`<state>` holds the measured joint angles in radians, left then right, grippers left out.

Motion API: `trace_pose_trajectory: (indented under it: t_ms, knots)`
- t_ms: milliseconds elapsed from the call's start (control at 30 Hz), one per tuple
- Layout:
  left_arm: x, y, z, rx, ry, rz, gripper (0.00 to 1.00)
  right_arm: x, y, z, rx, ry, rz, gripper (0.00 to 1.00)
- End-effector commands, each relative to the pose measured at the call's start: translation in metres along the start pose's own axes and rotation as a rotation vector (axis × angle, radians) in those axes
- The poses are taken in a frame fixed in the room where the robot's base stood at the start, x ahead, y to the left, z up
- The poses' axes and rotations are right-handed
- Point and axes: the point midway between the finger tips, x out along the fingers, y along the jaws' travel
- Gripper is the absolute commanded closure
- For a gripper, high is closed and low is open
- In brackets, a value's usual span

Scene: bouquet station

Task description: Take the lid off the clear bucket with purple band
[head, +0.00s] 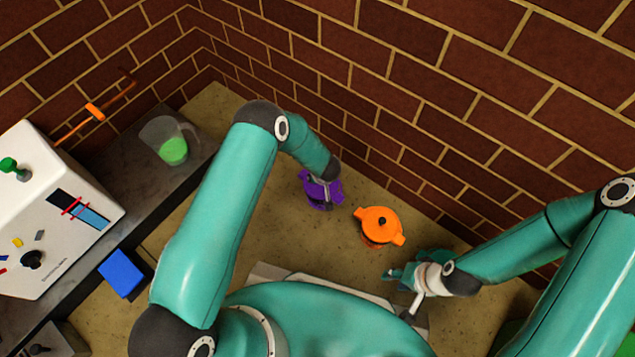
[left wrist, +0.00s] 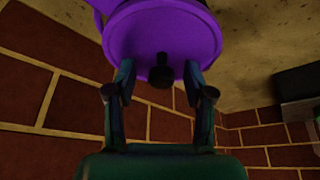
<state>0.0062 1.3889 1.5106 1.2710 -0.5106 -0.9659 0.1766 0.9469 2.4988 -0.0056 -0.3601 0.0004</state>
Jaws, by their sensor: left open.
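The purple-banded bucket (head: 318,196) stands on the counter near the brick wall in the head view, partly covered by my left arm. Its purple lid (left wrist: 158,32) fills the top of the left wrist view, with a black knob (left wrist: 160,76) at its middle. My left gripper (left wrist: 158,78) is open, its two fingers apart on either side of the knob; I cannot tell if they touch it. In the head view my left gripper (head: 323,186) is over the bucket. My right gripper (head: 395,276) hangs over the counter at the right, its fingers too unclear to judge.
A bucket with an orange lid (head: 380,222) stands close to the right of the purple one. A clear jug with green contents (head: 172,148), a blue block (head: 122,272) and a white machine (head: 50,215) are at the left. Brick walls bound the counter behind.

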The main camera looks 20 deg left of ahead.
Motion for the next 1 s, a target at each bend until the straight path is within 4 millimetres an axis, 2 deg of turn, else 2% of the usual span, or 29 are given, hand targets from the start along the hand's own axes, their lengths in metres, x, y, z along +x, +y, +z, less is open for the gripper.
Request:
trace_pose_trajectory:
  t_ms: [200,267,533,833,1000]
  knots:
    - [0.0003,-0.0001,-0.0005,0.000,0.000,0.000,0.47,-0.0003,-0.0001,-0.0001,0.000,0.000,0.000,0.60]
    - [0.0002,-0.0001,-0.0005,0.000,0.000,0.000,0.55,-0.0003,-0.0001,-0.0001,0.000,0.000,0.000,0.60]
    - [0.0003,-0.0002,0.0000,0.000,-0.001,0.001,1.00,-0.0002,0.0000,-0.0001,0.000,0.000,0.000,0.60]
    - [-0.0002,-0.0001,0.0003,0.000,-0.002,0.001,1.00,-0.0005,-0.0002,-0.0001,0.000,0.000,0.000,0.60]
    - [-0.0074,0.0000,-0.0032,0.000,-0.001,0.001,1.00,-0.0044,-0.0016,-0.0001,0.000,0.000,0.000,0.60]
